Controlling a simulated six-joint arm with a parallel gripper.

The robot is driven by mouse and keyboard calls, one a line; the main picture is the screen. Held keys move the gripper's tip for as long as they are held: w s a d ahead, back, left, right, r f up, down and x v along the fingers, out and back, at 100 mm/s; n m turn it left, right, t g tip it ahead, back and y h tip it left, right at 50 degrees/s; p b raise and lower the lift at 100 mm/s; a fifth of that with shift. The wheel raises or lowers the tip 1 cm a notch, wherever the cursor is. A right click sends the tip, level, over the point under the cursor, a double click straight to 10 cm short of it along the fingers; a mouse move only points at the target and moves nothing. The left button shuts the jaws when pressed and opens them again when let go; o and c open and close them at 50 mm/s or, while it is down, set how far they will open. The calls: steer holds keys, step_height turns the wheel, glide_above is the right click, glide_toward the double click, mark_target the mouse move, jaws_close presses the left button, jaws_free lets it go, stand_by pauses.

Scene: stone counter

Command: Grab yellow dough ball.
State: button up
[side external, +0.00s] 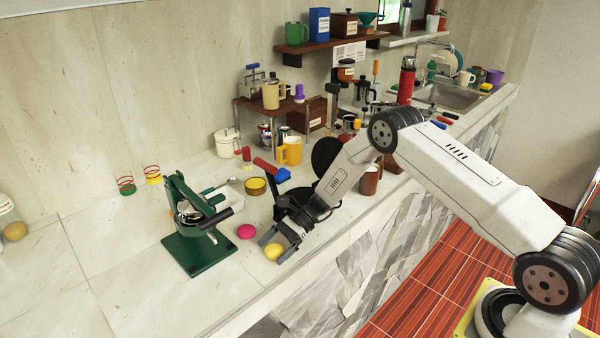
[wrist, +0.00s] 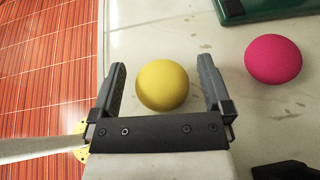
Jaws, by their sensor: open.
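The yellow dough ball (wrist: 163,85) sits on the stone counter between the two fingers of my gripper (wrist: 163,88) in the wrist view. My gripper is open. In the side external view my gripper (side external: 274,244) is low over the counter near its front edge, and the yellow ball (side external: 273,251) shows between its fingers.
A pink ball (side external: 245,231) lies beside the gripper; it also shows in the wrist view (wrist: 273,60). A green press (side external: 193,245) stands to its left. The counter's front edge is close, with red floor below. Mugs and jars crowd the back.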

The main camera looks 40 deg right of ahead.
steer(key=c, duration=1.2)
steer(key=shift+r, duration=0.15)
steer(key=shift+r, duration=0.8)
steer(key=shift+s+d+r, duration=0.25)
steer(key=shift+s+r, duration=1.6)
steer(key=shift+s, duration=0.45)
steer(key=shift+s+d+r, duration=0.2)
steer(key=shift+s+r, duration=1.7)
steer(key=shift+s, duration=0.45)
steer(key=shift+s+d+r, duration=0.25)
steer(key=shift+s+r, duration=1.6)
steer(key=shift+s, duration=0.45)
